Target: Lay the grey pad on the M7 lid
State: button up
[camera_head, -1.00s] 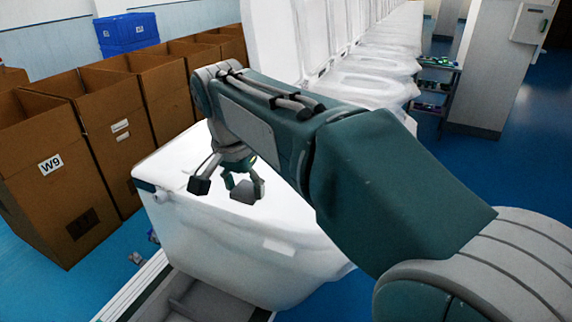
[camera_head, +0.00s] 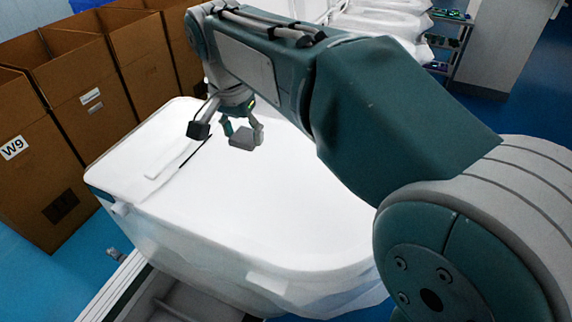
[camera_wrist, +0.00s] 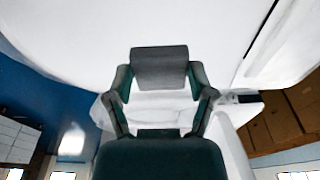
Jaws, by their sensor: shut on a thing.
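My gripper (camera_head: 243,131) hangs above the near white toilet's lid (camera_head: 270,215), at its back half. The fingers are shut on a small dark grey pad (camera_head: 243,139). In the wrist view the grey pad (camera_wrist: 160,68) sits across between both fingertips of my gripper (camera_wrist: 163,75), with the white lid (camera_wrist: 70,30) filling the picture behind it. The pad appears apart from the lid, though the gap is hard to judge. No M7 label is readable on this toilet.
Open brown cardboard boxes (camera_head: 85,105), one labelled W9, stand close on the left. More white toilets (camera_head: 385,25) line up behind, partly hidden by my arm. A shelf (camera_head: 449,40) stands at the back right. Blue floor (camera_head: 500,115) is clear on the right.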

jog(key=d+f, duration=0.3)
jog(key=d, duration=0.5)
send_over(311, 184)
jog(key=a, duration=0.1)
jog(key=f, duration=0.5)
jog(key=shift+s+a, duration=0.15)
jog(key=shift+s, duration=0.25)
jog(key=f, duration=0.2)
jog(key=d+f, duration=0.1)
jog(key=f, duration=0.1)
jog(key=shift+w+d, duration=0.1)
jog(key=shift+f, duration=0.35)
jog(key=o, duration=0.7)
jog(key=shift+c, duration=0.2)
